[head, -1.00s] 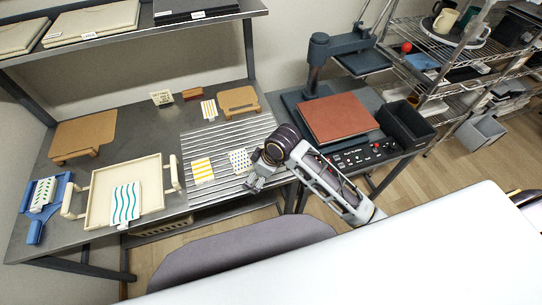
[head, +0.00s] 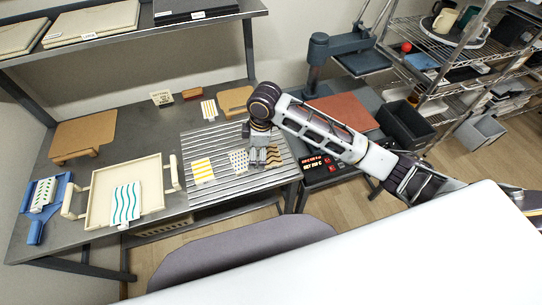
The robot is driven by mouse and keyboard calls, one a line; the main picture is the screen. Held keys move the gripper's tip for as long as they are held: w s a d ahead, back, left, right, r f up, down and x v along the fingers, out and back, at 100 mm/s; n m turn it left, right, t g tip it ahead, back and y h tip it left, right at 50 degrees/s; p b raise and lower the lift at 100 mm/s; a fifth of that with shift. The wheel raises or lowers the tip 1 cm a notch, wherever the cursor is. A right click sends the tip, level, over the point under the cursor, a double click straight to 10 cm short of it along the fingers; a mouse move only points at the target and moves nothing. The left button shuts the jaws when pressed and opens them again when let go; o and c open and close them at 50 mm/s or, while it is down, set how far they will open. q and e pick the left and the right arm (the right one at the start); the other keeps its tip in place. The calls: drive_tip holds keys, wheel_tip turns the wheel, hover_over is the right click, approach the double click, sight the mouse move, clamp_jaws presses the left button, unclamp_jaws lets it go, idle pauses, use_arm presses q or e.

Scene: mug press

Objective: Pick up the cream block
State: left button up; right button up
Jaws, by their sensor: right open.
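A small cream block (head: 162,98) with dark lettering stands at the back of the metal table, left of a small red-brown block (head: 192,94). My right gripper (head: 264,162) points down over the ribbed grey mat (head: 215,145), well to the right and in front of the cream block. It is open, close to a card with green dots (head: 238,161) and a card with brown waves (head: 274,156). Whether it touches either card I cannot tell. My left gripper is out of view.
A cream tray (head: 98,215) with a teal-wave card stands front left. Wooden stands (head: 85,135) and an orange-striped card (head: 203,170) are on the table. My right arm crosses in front of the press with its brown plate (head: 345,110). A shelf (head: 120,38) overhangs the table's back.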

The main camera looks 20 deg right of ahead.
wheel_tip(320, 180, up, 5)
drive_tip(key=n+g+h, duration=0.1)
drive_tip(key=n+h, duration=0.1)
hover_over(270, 155)
drive_tip(key=shift+w+a, duration=0.1)
drive_tip(key=shift+f, duration=0.15)
wheel_tip(270, 155, down, 8)
drive_tip(key=shift+f, duration=0.25)
idle(0.5)
drive_tip(key=shift+f+p, duration=0.5)
drive_tip(key=shift+f, duration=2.1)
drive_tip(key=c, duration=0.8)
